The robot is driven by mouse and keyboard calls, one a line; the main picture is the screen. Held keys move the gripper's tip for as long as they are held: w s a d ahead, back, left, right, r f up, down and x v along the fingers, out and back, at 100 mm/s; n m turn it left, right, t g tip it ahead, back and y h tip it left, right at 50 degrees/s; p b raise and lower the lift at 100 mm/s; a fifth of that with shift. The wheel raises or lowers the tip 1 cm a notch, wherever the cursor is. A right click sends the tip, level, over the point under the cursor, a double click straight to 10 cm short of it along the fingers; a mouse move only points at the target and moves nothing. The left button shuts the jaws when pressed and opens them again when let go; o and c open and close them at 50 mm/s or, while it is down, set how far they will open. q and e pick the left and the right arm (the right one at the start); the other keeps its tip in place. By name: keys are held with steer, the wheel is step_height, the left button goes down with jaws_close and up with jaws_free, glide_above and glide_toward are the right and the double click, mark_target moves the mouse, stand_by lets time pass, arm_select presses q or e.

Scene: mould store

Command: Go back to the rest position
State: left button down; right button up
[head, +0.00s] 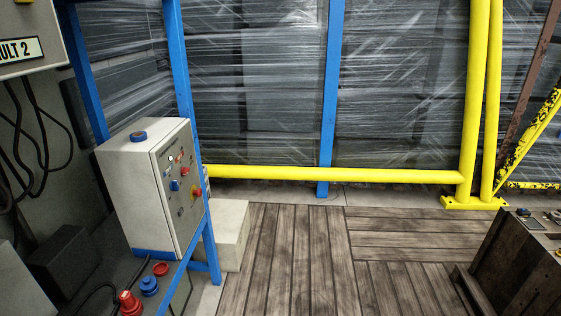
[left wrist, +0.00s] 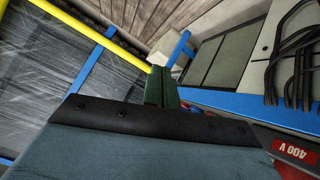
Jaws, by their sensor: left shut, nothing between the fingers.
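My left gripper (left wrist: 161,80) shows in the left wrist view, its two dark green fingers together with nothing between them. It hangs in open air in front of the yellow rail, the wooden floor and the blue frame. I cannot tell how far it is from them. Neither gripper shows in the head view, and my right gripper is in no view.
A grey control box (head: 155,190) with knobs stands on a blue frame (head: 212,245) at left. A yellow rail (head: 330,174) runs before film-wrapped stacks (head: 260,90). A dark metal block (head: 520,265) is at right. The wooden floor (head: 300,250) between is clear.

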arm_select(q)
steer(key=s+a+f+m+g, duration=0.1)
steer(key=s+f, duration=0.4)
steer(key=s, duration=0.7)
steer(key=s+a+f+m+g, duration=0.2)
steer(key=s+f+g, duration=0.3)
steer(key=s, duration=0.7)
steer(key=s+a+f+m+g+y, duration=0.1)
steer(key=s+f+m+g, duration=0.2)
steer(key=s, duration=0.9)
step_height(320, 180, down, 2)
steer(key=shift+s+a+b, duration=0.15)
steer(key=shift+a+b, duration=0.15)
steer(key=shift+b, duration=0.15)
